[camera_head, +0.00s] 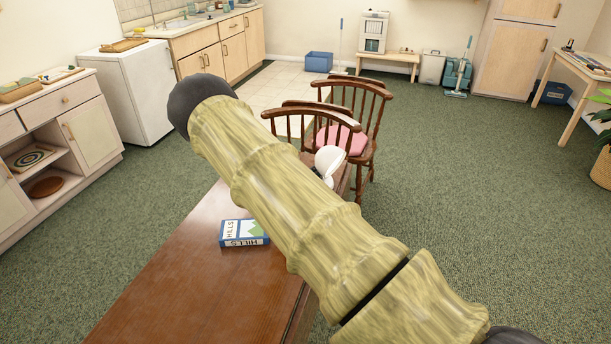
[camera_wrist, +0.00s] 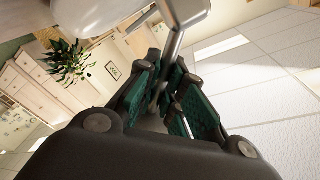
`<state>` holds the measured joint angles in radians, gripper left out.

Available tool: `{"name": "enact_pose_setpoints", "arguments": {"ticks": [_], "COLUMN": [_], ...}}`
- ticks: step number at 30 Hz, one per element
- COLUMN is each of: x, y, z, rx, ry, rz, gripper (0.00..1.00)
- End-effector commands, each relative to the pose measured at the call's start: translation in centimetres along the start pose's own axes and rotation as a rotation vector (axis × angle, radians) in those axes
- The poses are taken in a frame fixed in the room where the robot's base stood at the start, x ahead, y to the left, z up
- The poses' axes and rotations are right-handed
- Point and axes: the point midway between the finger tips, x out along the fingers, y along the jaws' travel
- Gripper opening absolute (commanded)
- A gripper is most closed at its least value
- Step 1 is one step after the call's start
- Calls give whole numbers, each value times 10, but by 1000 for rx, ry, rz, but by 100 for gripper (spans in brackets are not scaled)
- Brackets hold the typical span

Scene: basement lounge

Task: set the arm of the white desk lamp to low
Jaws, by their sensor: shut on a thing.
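The white desk lamp shows only in part in the head view, where its white head (camera_head: 328,158) sticks out past my arm near the far end of the table. The rest of the lamp is hidden behind my arm. In the wrist view my gripper (camera_wrist: 165,92) has its dark green finger pads closed around the lamp's slim grey-white arm (camera_wrist: 174,50). A large pale rounded shape, apparently the lamp head (camera_wrist: 80,18), fills the upper left there. My gripper is hidden in the head view.
The brown wooden table (camera_head: 190,285) carries a blue and white box (camera_head: 244,233) left of my arm. Wooden chairs (camera_head: 372,100), one with a pink cushion, stand at its far end. A cabinet (camera_head: 90,140) stands at the left. Green carpet (camera_head: 480,190) is clear at the right.

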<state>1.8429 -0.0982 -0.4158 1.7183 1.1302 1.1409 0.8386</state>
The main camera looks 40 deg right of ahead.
Motion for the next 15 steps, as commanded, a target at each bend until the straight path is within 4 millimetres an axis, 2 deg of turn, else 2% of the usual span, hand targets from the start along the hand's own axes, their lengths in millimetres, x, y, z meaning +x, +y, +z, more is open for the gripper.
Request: {"name": "enact_pose_setpoints", "arguments": {"ticks": [1, 5, 15], "x": [0, 0, -1], "y": [6, 9, 9], "z": [3, 2, 1], "rx": [29, 88, 124], "ry": [3, 6, 7], "rz": [2, -1, -3], "gripper": [0, 0, 0]}}
